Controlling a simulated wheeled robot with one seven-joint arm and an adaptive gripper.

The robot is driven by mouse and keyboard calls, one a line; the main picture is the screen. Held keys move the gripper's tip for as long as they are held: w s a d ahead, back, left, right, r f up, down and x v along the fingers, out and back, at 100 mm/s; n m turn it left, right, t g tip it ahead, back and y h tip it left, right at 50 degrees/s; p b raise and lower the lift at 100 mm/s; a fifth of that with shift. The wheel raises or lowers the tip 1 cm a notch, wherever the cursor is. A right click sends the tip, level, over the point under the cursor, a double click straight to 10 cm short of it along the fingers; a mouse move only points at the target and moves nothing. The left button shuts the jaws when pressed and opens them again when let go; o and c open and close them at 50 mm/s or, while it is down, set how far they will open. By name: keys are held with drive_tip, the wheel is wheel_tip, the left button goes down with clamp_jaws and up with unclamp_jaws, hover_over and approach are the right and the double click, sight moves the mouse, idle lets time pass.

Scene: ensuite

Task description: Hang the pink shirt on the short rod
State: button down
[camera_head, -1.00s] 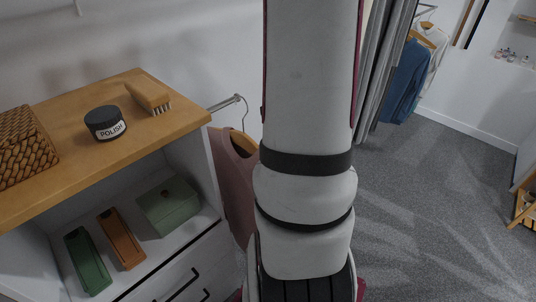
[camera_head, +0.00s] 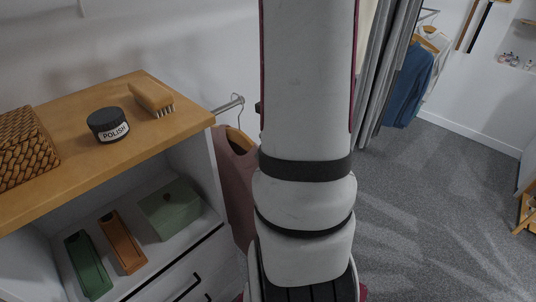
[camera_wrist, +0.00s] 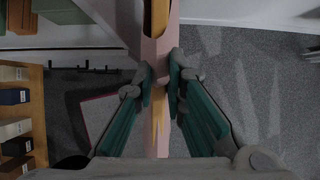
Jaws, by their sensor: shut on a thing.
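The pink shirt (camera_head: 237,185) hangs on a wooden hanger (camera_head: 238,140) just right of the cabinet, partly hidden by my arm. The hanger's thin metal hook overlaps the end of the short rod (camera_head: 227,105) in the head view; I cannot tell whether it rests on it. In the wrist view, my gripper (camera_wrist: 162,86) is shut on the pink shirt (camera_wrist: 150,50), with the wooden hanger (camera_wrist: 159,16) showing inside the cloth. The head view hides my gripper behind my arm.
A cabinet (camera_head: 178,123) at left bears a polish jar (camera_head: 108,124), a brush (camera_head: 151,97) and a woven basket (camera_head: 22,145). Its shelf holds a green box (camera_head: 171,207) and trays. Grey hanging cloth (camera_head: 388,75) and a blue shirt (camera_head: 408,85) hang at right. Carpet is open at right.

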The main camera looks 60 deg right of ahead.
drive_tip(key=shift+w+d, duration=0.2)
drive_tip(key=shift+w, duration=0.65)
drive_tip(key=shift+w+r+b+x, duration=0.1)
drive_tip(key=shift+w+b+x, duration=0.1)
drive_tip(key=shift+b+x, duration=1.05)
drive_tip(key=shift+w+r+b+x, duration=0.2)
drive_tip(key=shift+b+x, duration=0.75)
drive_tip(key=shift+x, duration=0.55)
drive_tip(key=shift+d+f, duration=0.1)
drive_tip(key=c, duration=1.6)
unclamp_jaws()
drive_tip(key=shift+o, duration=0.2)
drive_tip(key=v, duration=1.2)
